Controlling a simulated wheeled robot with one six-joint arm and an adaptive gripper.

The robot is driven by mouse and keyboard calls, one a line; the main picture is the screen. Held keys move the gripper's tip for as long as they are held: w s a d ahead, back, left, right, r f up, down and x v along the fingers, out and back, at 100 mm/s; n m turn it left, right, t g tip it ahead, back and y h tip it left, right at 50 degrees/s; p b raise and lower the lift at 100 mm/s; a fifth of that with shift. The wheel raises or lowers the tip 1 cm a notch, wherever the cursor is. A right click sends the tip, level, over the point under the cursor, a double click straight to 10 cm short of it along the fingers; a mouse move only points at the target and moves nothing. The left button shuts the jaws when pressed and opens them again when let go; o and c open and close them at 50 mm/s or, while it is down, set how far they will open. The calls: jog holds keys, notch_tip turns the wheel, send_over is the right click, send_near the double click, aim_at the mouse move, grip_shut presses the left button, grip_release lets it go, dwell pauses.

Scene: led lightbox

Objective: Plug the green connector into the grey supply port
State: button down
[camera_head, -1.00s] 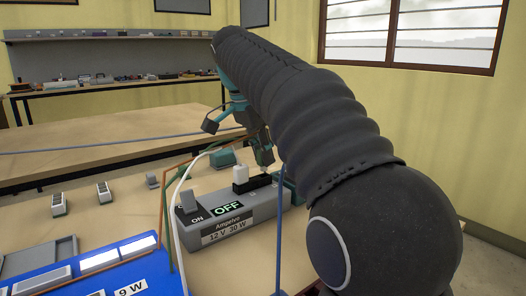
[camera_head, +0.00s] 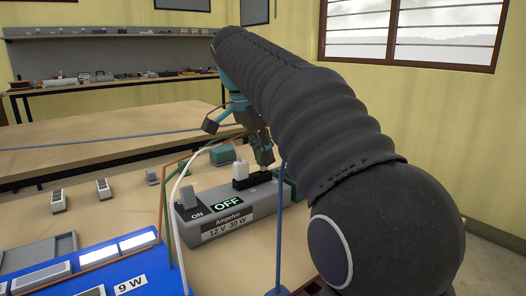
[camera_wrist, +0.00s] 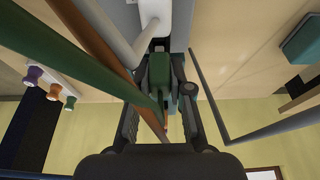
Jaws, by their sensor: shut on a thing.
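The grey supply (camera_head: 240,212) stands on the table, with a label reading 12 V 30 W and a display showing OFF. A white connector (camera_head: 240,173) stands upright in the black port strip on its top. My gripper (camera_head: 263,158) is just right of and behind it, low over the strip. In the wrist view, my gripper (camera_wrist: 160,100) is shut on the green connector (camera_wrist: 159,70), whose green cable runs to the upper left. The white connector (camera_wrist: 155,14) is ahead of it. I cannot tell whether the green connector touches the port; the fingers hide it in the head view.
White, green and orange cables arch left of the supply. A blue lamp box (camera_head: 120,270) marked 9 W is at the front left. A blue post (camera_head: 280,235) stands in front of the supply. Small switches lie on the left; a green block (camera_head: 223,155) sits behind.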

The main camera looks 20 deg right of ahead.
jog(key=shift+f+b, duration=0.5)
jog(key=shift+f, duration=0.45)
jog(key=c, duration=1)
grip_release()
jog(key=shift+r, duration=0.1)
jog(key=p+v, duration=0.2)
jog(key=v, duration=0.1)
jog(key=shift+p, duration=0.4)
jog(key=shift+v, duration=2.5)
